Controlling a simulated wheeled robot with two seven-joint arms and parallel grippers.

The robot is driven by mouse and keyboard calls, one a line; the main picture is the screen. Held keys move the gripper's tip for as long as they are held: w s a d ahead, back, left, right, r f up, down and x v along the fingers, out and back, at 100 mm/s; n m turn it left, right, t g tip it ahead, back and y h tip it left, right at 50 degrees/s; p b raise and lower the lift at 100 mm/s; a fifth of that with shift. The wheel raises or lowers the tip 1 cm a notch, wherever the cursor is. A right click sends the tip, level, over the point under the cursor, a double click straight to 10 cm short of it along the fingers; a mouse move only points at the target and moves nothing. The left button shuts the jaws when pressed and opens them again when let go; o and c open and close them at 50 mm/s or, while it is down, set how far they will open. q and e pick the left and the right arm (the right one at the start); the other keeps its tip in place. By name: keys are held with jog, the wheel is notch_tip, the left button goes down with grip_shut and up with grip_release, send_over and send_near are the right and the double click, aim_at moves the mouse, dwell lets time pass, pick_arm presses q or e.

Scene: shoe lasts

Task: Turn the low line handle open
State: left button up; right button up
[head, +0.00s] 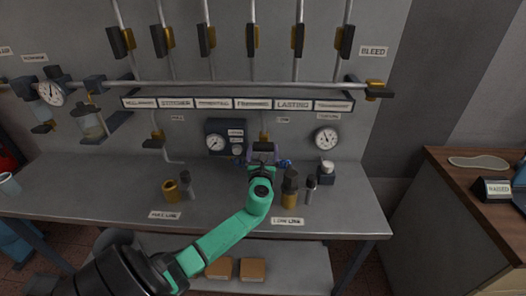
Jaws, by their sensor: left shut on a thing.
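The low line handle (263,146) is a dark lever below a brass fitting on the grey back wall, beside the small LOW label (284,120). My left arm is green and reaches up from the lower left. My left gripper (262,159) is at this handle and shut on it; its wrist hides the fingertips and the lower part of the fitting. The handle's exact angle is hard to tell. A LOW LINE plate (287,221) lies on the bench. My right gripper is not in view.
Dark and brass fittings (291,190) stand on the bench (95,187) close right of my wrist, with others (171,190) to the left. Gauges (326,139) and a pipe rail (220,84) line the wall. A wooden cabinet (440,165) stands at right.

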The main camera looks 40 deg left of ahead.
pick_arm(q)
jog(key=n+b, duration=0.2)
jog(key=shift+f+n, duration=0.15)
jog(key=shift+n, duration=0.25)
jog(key=n+b, duration=0.8)
jog(key=n, duration=0.7)
jog(key=shift+b, duration=0.4)
jog(key=o, duration=1)
jog(key=shift+s, duration=0.1)
